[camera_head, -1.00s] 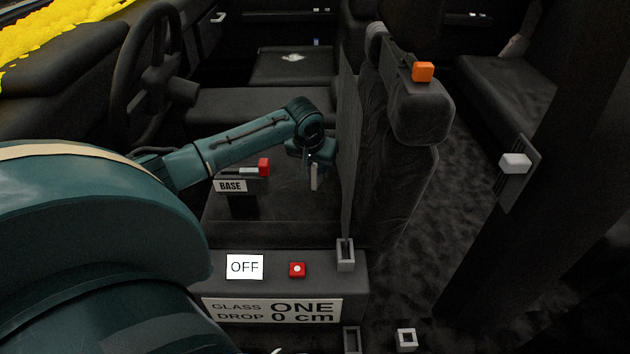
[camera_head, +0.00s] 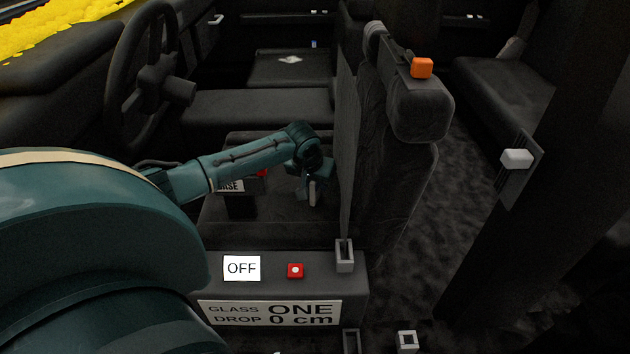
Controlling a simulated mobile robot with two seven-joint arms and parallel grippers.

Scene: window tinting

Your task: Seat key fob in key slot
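My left gripper (camera_head: 313,195) hangs fingers-down over the front seat cushion, left of the upright dark panel by the seat back. Only a narrow part of its fingers shows, so I cannot tell whether it is open or shut. A red piece (camera_head: 262,172) shows partly behind my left forearm, beside the BASE sign (camera_head: 229,186), which my arm also partly covers. I cannot make out for certain a key fob or a key slot. A grey open-topped socket (camera_head: 344,256) stands on the sill at the panel's foot. My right gripper is not in view.
The sill carries an OFF sign (camera_head: 241,268), a red button (camera_head: 295,270) and a GLASS DROP sign (camera_head: 270,313). An orange block (camera_head: 421,68) is on the headrest. A white knob (camera_head: 516,159) is on the pillar. The steering wheel (camera_head: 140,75) is at the left.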

